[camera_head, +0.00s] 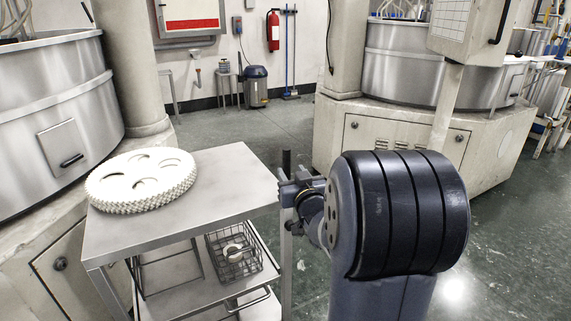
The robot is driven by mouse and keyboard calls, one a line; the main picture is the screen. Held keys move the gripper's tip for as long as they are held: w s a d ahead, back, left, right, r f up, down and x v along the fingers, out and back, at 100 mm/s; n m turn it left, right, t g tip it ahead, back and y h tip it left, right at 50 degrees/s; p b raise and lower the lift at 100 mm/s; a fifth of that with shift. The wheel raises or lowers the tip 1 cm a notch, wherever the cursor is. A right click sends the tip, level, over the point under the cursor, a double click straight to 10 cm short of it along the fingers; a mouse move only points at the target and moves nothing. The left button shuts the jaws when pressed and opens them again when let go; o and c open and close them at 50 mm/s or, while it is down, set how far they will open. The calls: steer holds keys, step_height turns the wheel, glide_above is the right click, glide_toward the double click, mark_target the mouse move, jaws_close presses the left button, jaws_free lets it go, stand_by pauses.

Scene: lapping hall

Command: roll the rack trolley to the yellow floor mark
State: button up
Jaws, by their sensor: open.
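A grey metal trolley (225,178) with a flat top and lower shelves stands at the left centre. A stack of white toothed discs with oval holes (142,180) lies on its top at the left. A wire basket (236,262) with a pale ring-shaped part sits on a shelf below. My gripper (288,190) is open at the trolley's right corner, beside an upright post. My own arm hides part of it, and I cannot tell whether it touches the post. I see no yellow floor mark in this view.
Large round steel machines stand at the left (55,110) and back right (415,65) on pale bases. A grey bin (256,87), a small stool (226,84) and a red extinguisher (273,32) are by the back wall. Green floor (240,130) is clear behind the trolley.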

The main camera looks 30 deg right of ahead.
mark_target(288, 166)
steer(key=w, duration=0.3)
steer(key=w+d, duration=0.1)
steer(key=w, duration=0.1)
steer(key=shift+w, duration=0.3)
jaws_close()
